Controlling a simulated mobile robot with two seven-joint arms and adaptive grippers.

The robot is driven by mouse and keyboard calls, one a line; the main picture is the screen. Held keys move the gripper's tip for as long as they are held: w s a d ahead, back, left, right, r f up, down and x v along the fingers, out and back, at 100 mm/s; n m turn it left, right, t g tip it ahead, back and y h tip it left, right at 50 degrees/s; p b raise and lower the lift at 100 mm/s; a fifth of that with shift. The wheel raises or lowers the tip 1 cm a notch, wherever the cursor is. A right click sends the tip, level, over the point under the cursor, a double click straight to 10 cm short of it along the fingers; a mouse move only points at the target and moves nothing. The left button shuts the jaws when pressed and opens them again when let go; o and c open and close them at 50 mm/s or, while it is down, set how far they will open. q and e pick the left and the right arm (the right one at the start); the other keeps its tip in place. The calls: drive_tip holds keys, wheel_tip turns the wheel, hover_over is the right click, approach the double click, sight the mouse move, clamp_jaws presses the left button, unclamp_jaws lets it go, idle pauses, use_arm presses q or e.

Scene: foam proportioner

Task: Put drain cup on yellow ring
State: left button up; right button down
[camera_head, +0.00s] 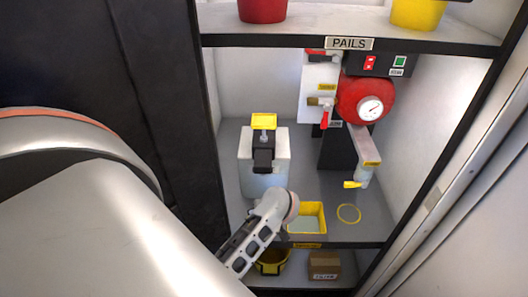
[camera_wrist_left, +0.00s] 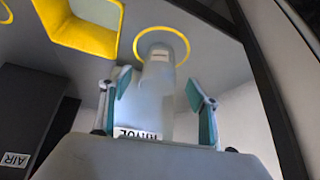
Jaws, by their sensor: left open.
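The yellow ring (camera_head: 349,213) lies flat on the shelf floor, right of a yellow tray (camera_head: 306,232). No cup rests on it. A pale cup-like part (camera_head: 363,176) hangs under the spout behind the ring; I take it for the drain cup. In the left wrist view, a translucent pale body (camera_wrist_left: 158,88) stands between the fingers, with the yellow ring (camera_wrist_left: 163,30) beyond it. My left gripper (camera_wrist_left: 160,84) is open, with gaps on both sides of that body. Its fingertips cannot be made out in the head view. My right gripper is not in view.
A white canister (camera_head: 278,170) with a yellow-topped black handle stands left. A red gauge unit (camera_head: 362,98) and a red-handled valve (camera_head: 324,116) are behind. Dark shelf posts bound both sides. A lower shelf holds a brown box (camera_head: 324,266).

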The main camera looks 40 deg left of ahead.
use_arm(q)
drive_tip(key=v, duration=0.3)
drive_tip(key=shift+s+d+r, duration=0.1)
drive_tip(key=shift+d, duration=0.05)
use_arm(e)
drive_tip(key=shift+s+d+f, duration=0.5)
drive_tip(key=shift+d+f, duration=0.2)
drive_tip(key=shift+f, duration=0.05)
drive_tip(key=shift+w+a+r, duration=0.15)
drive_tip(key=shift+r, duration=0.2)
